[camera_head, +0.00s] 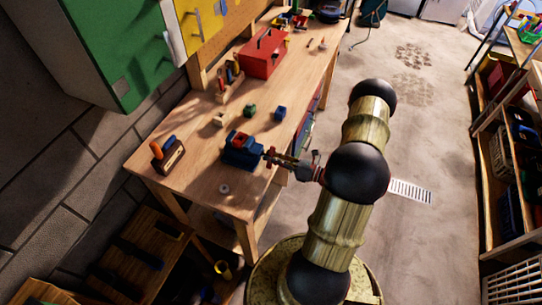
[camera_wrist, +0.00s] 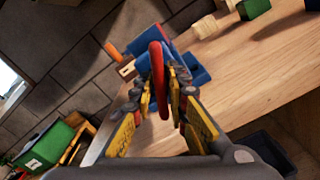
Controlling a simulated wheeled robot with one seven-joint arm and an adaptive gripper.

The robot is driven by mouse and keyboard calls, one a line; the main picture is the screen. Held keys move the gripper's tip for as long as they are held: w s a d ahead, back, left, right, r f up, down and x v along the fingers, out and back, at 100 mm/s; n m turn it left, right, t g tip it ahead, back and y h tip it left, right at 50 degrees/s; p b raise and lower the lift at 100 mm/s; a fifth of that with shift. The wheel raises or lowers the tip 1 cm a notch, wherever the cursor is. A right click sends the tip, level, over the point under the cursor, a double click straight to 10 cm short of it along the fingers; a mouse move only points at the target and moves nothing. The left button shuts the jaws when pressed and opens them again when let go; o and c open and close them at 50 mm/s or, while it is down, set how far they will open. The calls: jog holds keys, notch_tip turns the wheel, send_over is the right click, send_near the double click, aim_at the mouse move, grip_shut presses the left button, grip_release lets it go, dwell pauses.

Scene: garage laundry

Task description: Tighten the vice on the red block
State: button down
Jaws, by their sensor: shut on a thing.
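The blue vice (camera_head: 236,157) stands at the front edge of the wooden workbench. The red block (camera_head: 241,138) sits at the top of the vice, between its jaws. My gripper (camera_head: 275,157) reaches in from the right at the vice's screw side. In the wrist view my gripper (camera_wrist: 161,88) is shut on a red, rounded handle (camera_wrist: 157,62), seen almost edge-on. The blue vice (camera_wrist: 199,74) shows behind the handle, partly hidden by the fingers. I cannot make out the red block clearly in the wrist view.
On the bench (camera_head: 205,172) are a wooden holder with tools (camera_head: 168,154), a pale block (camera_head: 219,119), a green block (camera_head: 250,110), a blue block (camera_head: 280,113) and a red toolbox (camera_head: 263,53). A small ring (camera_head: 224,188) lies near the front.

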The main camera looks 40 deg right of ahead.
jog(key=shift+d+m+p, duration=0.1)
jog(key=shift+m+p, duration=0.25)
jog(key=shift+m, duration=0.95)
jog(key=shift+f, duration=0.1)
jog(key=c, duration=2)
grip_release()
jog(key=shift+s+d, duration=0.1)
jog(key=shift+s, duration=0.05)
jog(key=shift+o, duration=0.6)
jog(key=v, duration=1.1)
jog(key=shift+s, duration=0.4)
jog(key=shift+o, duration=0.2)
jog(key=shift+d, duration=0.1)
